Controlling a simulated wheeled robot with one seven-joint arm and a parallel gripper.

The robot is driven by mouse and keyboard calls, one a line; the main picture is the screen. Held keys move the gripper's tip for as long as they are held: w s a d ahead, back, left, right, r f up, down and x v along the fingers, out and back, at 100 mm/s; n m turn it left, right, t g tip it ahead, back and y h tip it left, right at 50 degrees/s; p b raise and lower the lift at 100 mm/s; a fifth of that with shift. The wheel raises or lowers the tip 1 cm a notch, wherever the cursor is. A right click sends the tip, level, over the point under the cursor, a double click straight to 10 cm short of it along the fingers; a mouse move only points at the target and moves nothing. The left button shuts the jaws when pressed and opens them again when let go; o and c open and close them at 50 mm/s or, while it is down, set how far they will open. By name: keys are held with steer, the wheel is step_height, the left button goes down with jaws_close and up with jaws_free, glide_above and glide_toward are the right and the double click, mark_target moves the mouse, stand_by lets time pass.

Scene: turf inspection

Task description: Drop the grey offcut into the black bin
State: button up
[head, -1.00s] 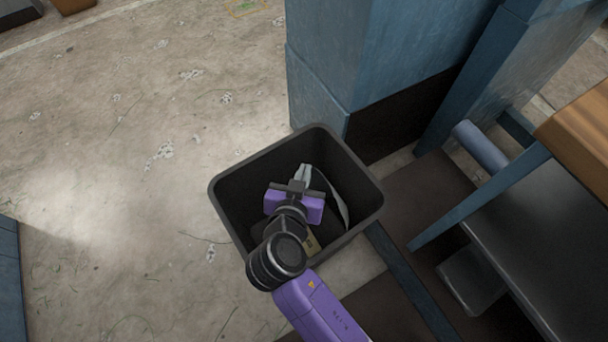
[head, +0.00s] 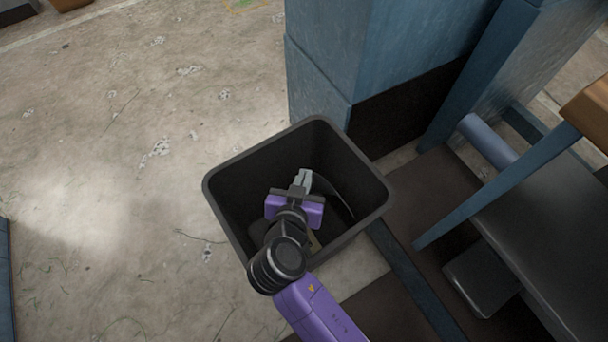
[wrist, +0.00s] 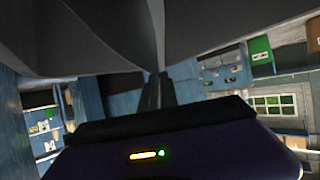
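The black bin (head: 224,205) stands open in the middle of the head view. My gripper (head: 304,177) reaches over the bin's mouth; its pale fingers are close together. The grey offcut (head: 338,194) shows as a thin, dark curved strip running from beside the fingertips down to the right, within the bin's outline.
A blue pillar (head: 325,60) stands right behind the bin. A blue-framed bench with a wooden top (head: 590,115) is at the right. Floor at left is clear.

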steer(key=o, duration=0.4)
steer(key=shift+c, duration=0.2)
steer(key=o, duration=0.6)
steer(key=shift+o, duration=0.2)
steer(key=o, duration=0.7)
steer(key=shift+r, duration=0.1)
steer(key=s+r+g+p, duration=0.1)
steer(key=p, duration=0.4)
steer(key=s+r+g+p, duration=0.1)
steer(key=r+g+p, duration=0.1)
steer(key=p, duration=0.3)
steer(key=s+r+g+p, duration=0.1)
steer(key=p, duration=0.4)
steer(key=shift+a+r+y, duration=0.2)
steer(key=shift+r+y, duration=0.1)
steer(key=shift+r, duration=0.05)
